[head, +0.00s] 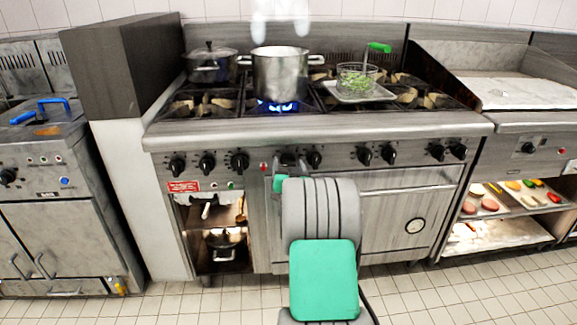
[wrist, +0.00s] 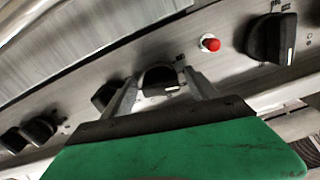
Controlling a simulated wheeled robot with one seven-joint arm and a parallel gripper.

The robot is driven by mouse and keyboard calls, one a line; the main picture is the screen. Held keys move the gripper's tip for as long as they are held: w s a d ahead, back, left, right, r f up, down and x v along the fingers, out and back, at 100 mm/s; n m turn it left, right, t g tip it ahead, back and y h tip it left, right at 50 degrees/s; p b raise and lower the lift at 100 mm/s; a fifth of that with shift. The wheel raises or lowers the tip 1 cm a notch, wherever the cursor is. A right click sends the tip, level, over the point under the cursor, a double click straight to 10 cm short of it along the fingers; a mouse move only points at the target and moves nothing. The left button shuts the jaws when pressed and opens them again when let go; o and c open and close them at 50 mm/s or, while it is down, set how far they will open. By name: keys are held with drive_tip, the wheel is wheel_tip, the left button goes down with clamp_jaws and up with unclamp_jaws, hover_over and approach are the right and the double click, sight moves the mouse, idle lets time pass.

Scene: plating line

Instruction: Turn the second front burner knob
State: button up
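A row of black burner knobs runs along the stove's front panel. One knob (head: 288,160), just right of the red button, also shows in the wrist view (wrist: 158,78) between my two fingers. My gripper (head: 289,169) is at the panel in front of this knob. In the wrist view my gripper (wrist: 160,80) has a finger on each side of the knob, spread apart, with small gaps seeming to show; contact is unclear. The knob's white mark shows at its lower edge in the wrist view. My arm hides the panel below the knob in the head view.
A red button (wrist: 210,44) and neighbouring knobs (wrist: 271,39) (wrist: 107,95) lie close beside my fingers. A steaming pot (head: 280,75) stands over a blue flame (head: 277,106). An oven handle (head: 400,189) runs below the panel on the right.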

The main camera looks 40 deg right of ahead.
drive_tip(key=c, duration=1.3)
drive_tip(key=shift+f+m+b, duration=0.1)
drive_tip(key=shift+m+b, duration=0.2)
drive_tip(key=shift+m, duration=0.1)
drive_tip(key=m+b, duration=0.1)
drive_tip(key=m, duration=0.1)
drive_tip(key=shift+m+b, duration=0.3)
drive_tip(key=shift+b, duration=0.05)
drive_tip(key=shift+a+m+b, duration=0.1)
drive_tip(key=shift+m+b, duration=0.65)
drive_tip(key=shift+m, duration=1.05)
drive_tip(key=o, duration=1.3)
drive_tip(key=shift+o, duration=0.2)
